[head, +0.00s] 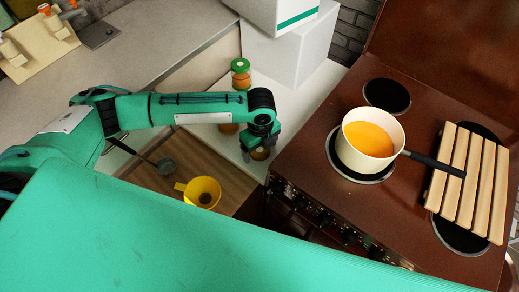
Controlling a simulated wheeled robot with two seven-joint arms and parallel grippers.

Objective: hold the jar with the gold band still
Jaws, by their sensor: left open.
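My left gripper (258,148) points down at the right end of my green arm, beside the stove's left edge. It is open. A small brownish jar (260,154) shows just below its fingers, mostly hidden by them; I cannot tell whether they touch it. A jar with a green lid and orange-brown contents (240,75) stands on the white counter behind my arm. Another amber jar (228,128) is partly covered by my forearm. I cannot make out a gold band on any of them. My right gripper is not in view.
A cream pot with orange liquid (368,138) sits on the brown stove (310,150), its handle pointing right. A slatted wooden rack (468,182) lies on the stove. A yellow cup (202,192) and a dark ladle (165,165) are below my arm. White boxes (290,50) stand behind.

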